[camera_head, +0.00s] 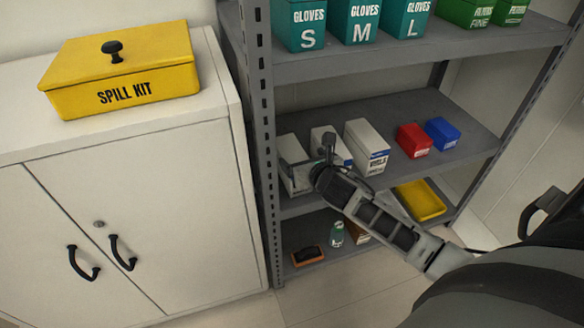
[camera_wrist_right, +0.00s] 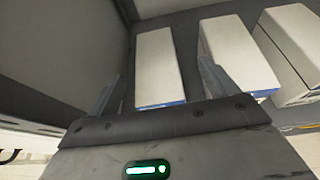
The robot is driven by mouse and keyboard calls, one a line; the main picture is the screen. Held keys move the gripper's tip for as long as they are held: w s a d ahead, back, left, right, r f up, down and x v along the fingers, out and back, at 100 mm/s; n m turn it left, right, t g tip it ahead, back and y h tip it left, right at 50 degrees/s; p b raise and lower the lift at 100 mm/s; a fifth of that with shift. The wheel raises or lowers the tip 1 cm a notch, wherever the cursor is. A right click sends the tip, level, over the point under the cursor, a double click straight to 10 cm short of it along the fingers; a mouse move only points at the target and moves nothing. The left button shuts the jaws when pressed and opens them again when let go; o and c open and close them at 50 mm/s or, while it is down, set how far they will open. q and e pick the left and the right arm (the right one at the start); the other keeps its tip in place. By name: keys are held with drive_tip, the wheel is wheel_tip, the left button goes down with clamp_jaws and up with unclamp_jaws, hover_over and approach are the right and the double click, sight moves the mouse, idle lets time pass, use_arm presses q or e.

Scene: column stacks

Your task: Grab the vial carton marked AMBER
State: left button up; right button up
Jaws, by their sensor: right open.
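Three white cartons stand side by side on the middle shelf: a left one (camera_head: 294,182), a middle one (camera_head: 320,135) and a right one (camera_head: 366,143). The right one has a blue band and reads VIALS; its smaller marking is too small to read. The labels of the other two are mostly hidden by my right gripper (camera_head: 311,157). In the right wrist view my right gripper (camera_wrist_right: 161,72) is open, its fingers on either side of the left carton (camera_wrist_right: 158,58). Its right finger overlaps the middle carton (camera_wrist_right: 236,48). The AMBER marking is not legible. My left gripper is not in view.
A red box (camera_head: 413,141) and a blue box (camera_head: 442,134) stand to the right on that shelf. A yellow tray (camera_head: 420,201) lies below. A shelf post (camera_head: 264,150) is close on the left, beside a white cabinet (camera_head: 130,210).

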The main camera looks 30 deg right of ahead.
sight(293, 153)
drive_tip(key=shift+w+f, duration=0.3)
drive_tip(key=shift+w, duration=0.25)
drive_tip(key=x, duration=0.1)
drive_tip(key=b+x, duration=0.2)
drive_tip(key=shift+w+a+f, duration=0.3)
drive_tip(key=shift+w+d, duration=0.1)
drive_tip(key=shift+w, duration=0.25)
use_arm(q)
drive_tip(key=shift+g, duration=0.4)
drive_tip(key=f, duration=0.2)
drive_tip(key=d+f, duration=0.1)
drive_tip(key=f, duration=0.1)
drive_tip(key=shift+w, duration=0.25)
use_arm(e)
drive_tip(key=shift+c, duration=0.3)
